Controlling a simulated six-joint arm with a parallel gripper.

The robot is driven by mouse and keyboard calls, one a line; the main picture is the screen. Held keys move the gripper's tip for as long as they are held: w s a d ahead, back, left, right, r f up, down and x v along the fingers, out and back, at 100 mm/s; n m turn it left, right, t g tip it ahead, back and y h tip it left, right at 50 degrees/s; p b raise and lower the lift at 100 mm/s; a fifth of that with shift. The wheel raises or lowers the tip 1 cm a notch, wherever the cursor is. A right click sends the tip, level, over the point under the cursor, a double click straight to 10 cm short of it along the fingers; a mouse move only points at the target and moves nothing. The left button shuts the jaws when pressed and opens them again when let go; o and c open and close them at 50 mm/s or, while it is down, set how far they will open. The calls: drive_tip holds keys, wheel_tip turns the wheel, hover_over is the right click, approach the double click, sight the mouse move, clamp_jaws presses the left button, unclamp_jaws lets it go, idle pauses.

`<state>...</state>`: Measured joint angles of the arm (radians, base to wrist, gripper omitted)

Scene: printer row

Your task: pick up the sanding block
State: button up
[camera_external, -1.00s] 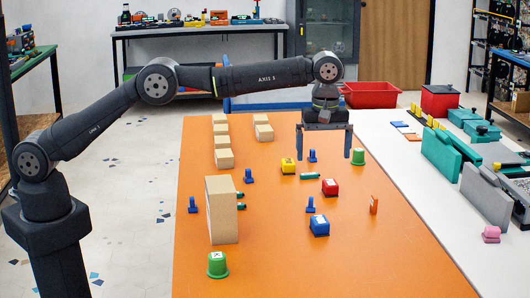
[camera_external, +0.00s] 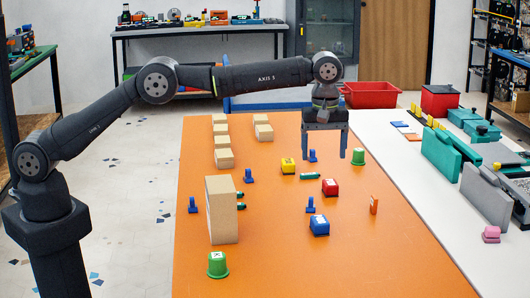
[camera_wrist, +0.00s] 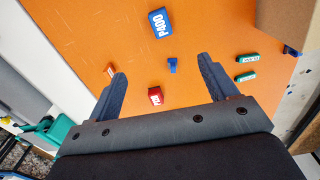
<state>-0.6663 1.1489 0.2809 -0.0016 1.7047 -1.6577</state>
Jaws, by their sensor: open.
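No object can be told for sure as the sanding block. Candidates on the orange table (camera_external: 300,265) are a red labelled block (camera_external: 329,187), a blue labelled block (camera_external: 319,226) and a yellow block (camera_external: 287,165). My gripper (camera_external: 324,156) is open and empty, held above the far part of the table, apart from every block. In the wrist view, the red block (camera_wrist: 156,97) shows between the spread fingers of my gripper (camera_wrist: 162,70), below them. The blue block (camera_wrist: 160,22) lies beyond the fingertips; its white lettering is only partly legible.
A tall tan box (camera_external: 222,210) stands at the left, with several low tan blocks (camera_external: 224,158) behind it. Green cups (camera_external: 218,265), blue upright pieces (camera_external: 310,205), green cylinders and a thin orange piece (camera_external: 374,205) are scattered around. The table's near right is clear.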

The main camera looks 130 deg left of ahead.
drive_tip(key=s+a+f+m+t+y, duration=0.1)
drive_tip(key=s+a+f+m+t, duration=0.15)
drive_tip(key=s+a+m, duration=0.55)
drive_tip(key=m+y, duration=0.2)
drive_tip(key=m, duration=0.8)
approach(327, 182)
drive_tip(key=f, duration=0.3)
drive_tip(key=shift+w+a+f+t, duration=0.1)
drive_tip(key=shift+a+f+t, duration=0.2)
drive_tip(key=shift+f+t, duration=0.05)
drive_tip(key=shift+x, duration=3.2)
drive_tip(key=shift+w, duration=0.2)
drive_tip(key=shift+c, duration=0.5)
drive_tip(key=c, duration=1)
drive_tip(key=shift+r, duration=0.1)
drive_tip(key=shift+c, duration=0.2)
